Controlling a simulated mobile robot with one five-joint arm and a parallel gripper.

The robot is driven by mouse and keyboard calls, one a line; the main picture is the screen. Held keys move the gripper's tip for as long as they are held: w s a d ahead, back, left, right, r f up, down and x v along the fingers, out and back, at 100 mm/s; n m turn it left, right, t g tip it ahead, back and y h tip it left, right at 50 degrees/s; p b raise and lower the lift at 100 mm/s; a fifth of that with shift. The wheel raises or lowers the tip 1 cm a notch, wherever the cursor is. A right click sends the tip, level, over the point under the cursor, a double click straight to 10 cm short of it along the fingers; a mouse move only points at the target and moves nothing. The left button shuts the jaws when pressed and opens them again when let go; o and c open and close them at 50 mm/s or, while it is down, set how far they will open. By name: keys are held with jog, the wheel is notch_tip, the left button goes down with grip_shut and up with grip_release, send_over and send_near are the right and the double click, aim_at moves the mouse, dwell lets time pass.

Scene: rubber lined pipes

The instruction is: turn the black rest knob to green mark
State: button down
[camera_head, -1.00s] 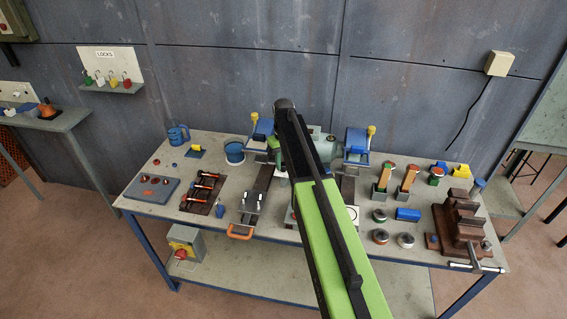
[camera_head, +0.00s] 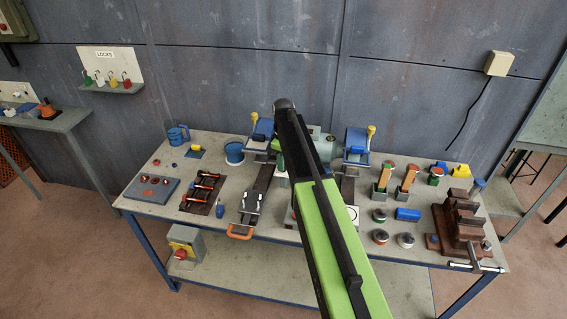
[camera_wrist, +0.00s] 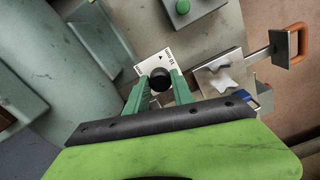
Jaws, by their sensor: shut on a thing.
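The black rest knob (camera_wrist: 159,79) is in the wrist view, on a white plate (camera_wrist: 153,65) with dark markings. My gripper (camera_wrist: 158,88) has its green fingers on both sides of the knob and is shut on it. A small dark triangle shows on the plate beyond the knob. I cannot make out a green mark on the plate. In the head view my green and black arm reaches over the bench and hides the knob and my gripper.
A grey-green machine body (camera_wrist: 60,60) stands close on the left in the wrist view. A green button (camera_wrist: 183,6) and an orange handle (camera_wrist: 298,40) lie beyond. In the head view the bench holds a brown vise (camera_head: 462,222) and several small parts.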

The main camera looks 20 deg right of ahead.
dwell(0.5)
jog(key=c, duration=1.1)
grip_release()
notch_tip(320, 180, up, 17)
jog(key=p, duration=1.7)
jog(key=shift+r, duration=0.2)
